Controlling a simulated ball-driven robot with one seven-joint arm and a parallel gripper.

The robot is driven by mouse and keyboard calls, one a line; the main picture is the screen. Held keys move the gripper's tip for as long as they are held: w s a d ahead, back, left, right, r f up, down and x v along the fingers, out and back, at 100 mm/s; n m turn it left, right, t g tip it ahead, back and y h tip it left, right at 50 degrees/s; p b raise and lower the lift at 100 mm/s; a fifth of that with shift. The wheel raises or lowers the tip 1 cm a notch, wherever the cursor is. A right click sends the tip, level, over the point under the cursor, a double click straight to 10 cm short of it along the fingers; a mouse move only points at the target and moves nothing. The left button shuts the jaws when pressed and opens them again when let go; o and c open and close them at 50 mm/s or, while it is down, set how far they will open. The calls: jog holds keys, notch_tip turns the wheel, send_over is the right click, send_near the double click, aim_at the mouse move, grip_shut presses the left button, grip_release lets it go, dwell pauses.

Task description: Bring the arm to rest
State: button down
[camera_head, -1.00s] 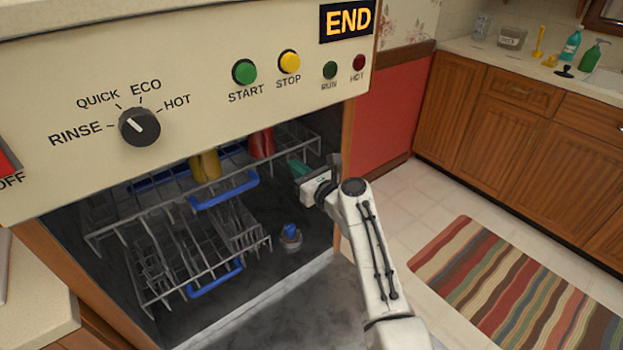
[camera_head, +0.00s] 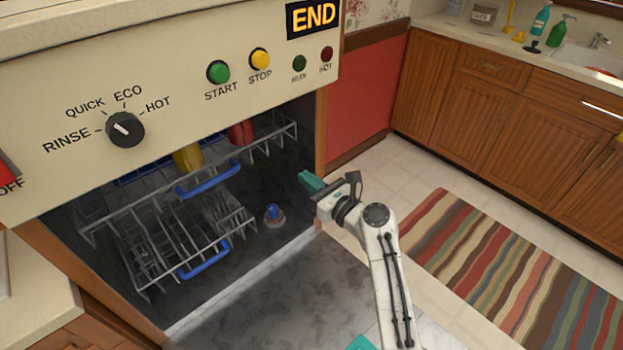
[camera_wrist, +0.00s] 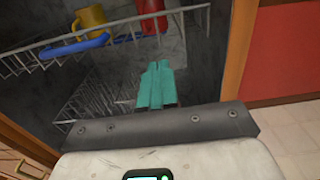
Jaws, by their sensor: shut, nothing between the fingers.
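My gripper (camera_head: 312,181) has teal fingers and is at the right side of the open dishwasher, in front of its opening. The fingers are shut together with nothing between them; they also show closed in the wrist view (camera_wrist: 157,85). My white arm reaches up from the bottom right of the head view, over the lowered door (camera_head: 270,290). The fingers point left toward the dishwasher inside and touch nothing that I can see.
The upper rack (camera_head: 105,222) holds a yellow mug (camera_head: 187,157) and a red mug (camera_head: 240,134). The lower rack (camera_head: 150,270) looks empty. A blue-topped fitting (camera_head: 273,213) stands on the dishwasher floor. The panel display (camera_head: 313,17) reads END. A striped rug (camera_head: 500,270) lies on open floor at right.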

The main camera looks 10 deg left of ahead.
jog(key=shift+s+d, duration=0.3)
jog(key=s+d+f+n+g+h, duration=0.3)
jog(key=s+d+f+n, duration=0.5)
jog(key=s+d, duration=0.15)
jog(key=s+d+f+n+g+h, duration=0.2)
jog(key=s+d+f+n+h, duration=0.2)
jog(key=s+d+f+n, duration=0.45)
jog(key=s+d+r+n+g+h, duration=0.1)
jog(key=s+d+n+g+h, duration=0.1)
jog(key=s+d, duration=0.7)
jog(key=s+d+r+n+g+h, duration=0.1)
jog(key=s+d+n+g+h, duration=0.2)
jog(key=s+d, duration=0.7)
jog(key=s+n+h, duration=0.2)
jog(key=s+n, duration=0.1)
jog(key=s, duration=0.4)
jog(key=shift+s+r+n, duration=0.25)
jog(key=shift+s+n, duration=0.1)
jog(key=shift+s, duration=0.05)
jog(key=shift+w, duration=0.1)
